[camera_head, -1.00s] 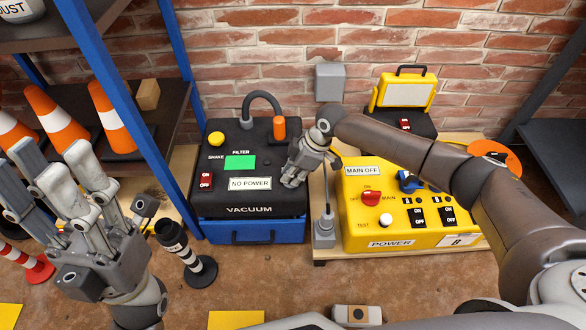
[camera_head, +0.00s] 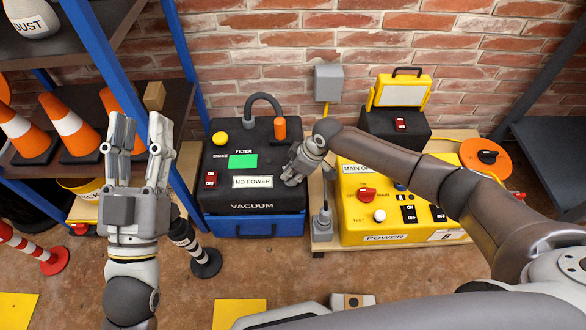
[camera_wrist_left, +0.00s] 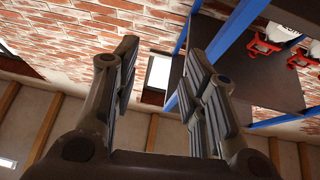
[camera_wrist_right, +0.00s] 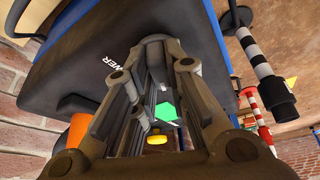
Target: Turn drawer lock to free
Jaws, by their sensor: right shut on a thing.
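The black vacuum unit (camera_head: 248,160) stands by the brick wall and carries a "NO POWER" label. A blue drawer front (camera_head: 256,225) shows below it. My right gripper (camera_head: 291,177) is at the vacuum's right edge beside that label, with its fingers closed together. What sits between its fingers is hidden in the head view and unclear in the right wrist view (camera_wrist_right: 160,60). I cannot make out the drawer lock in any view. My left gripper (camera_head: 138,150) is raised in front of the shelf at the left, fingers apart and empty; it also shows open in the left wrist view (camera_wrist_left: 165,80).
The yellow power box (camera_head: 395,215) with a red main switch (camera_head: 366,194) stands right of the vacuum. A dark shelf with blue posts (camera_head: 92,80) and orange cones (camera_head: 72,128) fills the left. A striped hose post (camera_head: 203,258) stands near my left arm.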

